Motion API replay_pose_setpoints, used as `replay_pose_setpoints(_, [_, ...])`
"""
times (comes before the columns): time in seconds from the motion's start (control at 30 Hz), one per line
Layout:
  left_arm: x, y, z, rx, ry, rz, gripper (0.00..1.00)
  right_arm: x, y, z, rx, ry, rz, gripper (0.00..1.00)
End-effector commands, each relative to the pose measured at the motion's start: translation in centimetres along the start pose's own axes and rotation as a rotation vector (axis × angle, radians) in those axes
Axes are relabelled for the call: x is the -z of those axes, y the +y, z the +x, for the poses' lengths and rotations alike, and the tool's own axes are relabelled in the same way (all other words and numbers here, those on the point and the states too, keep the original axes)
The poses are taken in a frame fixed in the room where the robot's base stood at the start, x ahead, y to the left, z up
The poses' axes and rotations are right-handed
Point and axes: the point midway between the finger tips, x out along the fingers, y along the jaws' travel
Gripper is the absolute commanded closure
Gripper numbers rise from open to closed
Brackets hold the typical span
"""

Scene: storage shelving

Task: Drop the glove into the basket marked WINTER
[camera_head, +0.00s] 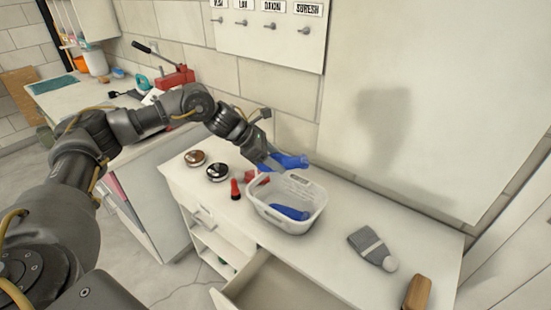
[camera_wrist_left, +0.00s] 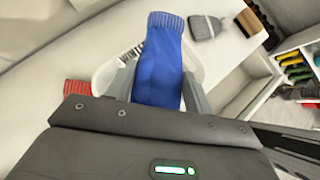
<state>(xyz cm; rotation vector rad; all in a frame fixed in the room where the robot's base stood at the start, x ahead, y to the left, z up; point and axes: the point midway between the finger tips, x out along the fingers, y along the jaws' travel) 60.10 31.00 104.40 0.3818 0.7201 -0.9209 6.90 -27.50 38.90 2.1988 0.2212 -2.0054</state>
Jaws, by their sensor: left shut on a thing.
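My left gripper (camera_head: 272,165) is shut on a blue glove (camera_head: 292,161) and holds it above the back rim of a white basket (camera_head: 264,205). In the left wrist view the glove (camera_wrist_left: 160,70) stands out between the two fingers (camera_wrist_left: 158,92), its ribbed cuff at the far end. The basket (camera_wrist_left: 105,72) is partly hidden behind it there. A dark-lettered label (camera_wrist_left: 131,54) shows on the basket, but I cannot read it. Another blue item (camera_head: 290,212) lies inside the basket. My right gripper is not in view.
The basket stands on a white counter (camera_head: 335,262) over an open drawer (camera_head: 270,285). A grey knitted hat (camera_head: 368,243) and a brown brush (camera_head: 417,292) lie to the right. Two round tins (camera_head: 217,171) and a red item (camera_head: 235,189) are left of the basket. A wall stands behind.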

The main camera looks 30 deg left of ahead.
Motion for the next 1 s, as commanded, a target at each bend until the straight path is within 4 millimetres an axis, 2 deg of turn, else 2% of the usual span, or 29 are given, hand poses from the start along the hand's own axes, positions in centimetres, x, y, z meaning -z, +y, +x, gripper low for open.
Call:
replay_pose_setpoints(0.43, [3.5,0.0,3.5,0.000,0.001,-0.001,0.71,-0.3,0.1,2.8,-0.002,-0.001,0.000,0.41])
replay_pose_setpoints(0.8, [4.0,0.0,3.9,0.000,0.001,-0.001,0.71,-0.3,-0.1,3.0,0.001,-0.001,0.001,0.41])
replay_pose_setpoints(0.83, [4.0,0.0,3.9,0.000,0.001,0.000,0.47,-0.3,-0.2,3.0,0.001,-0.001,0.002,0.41])
replay_pose_setpoints(1.0, [4.0,0.0,3.9,0.000,0.001,-0.001,0.25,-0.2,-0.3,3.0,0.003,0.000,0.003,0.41])
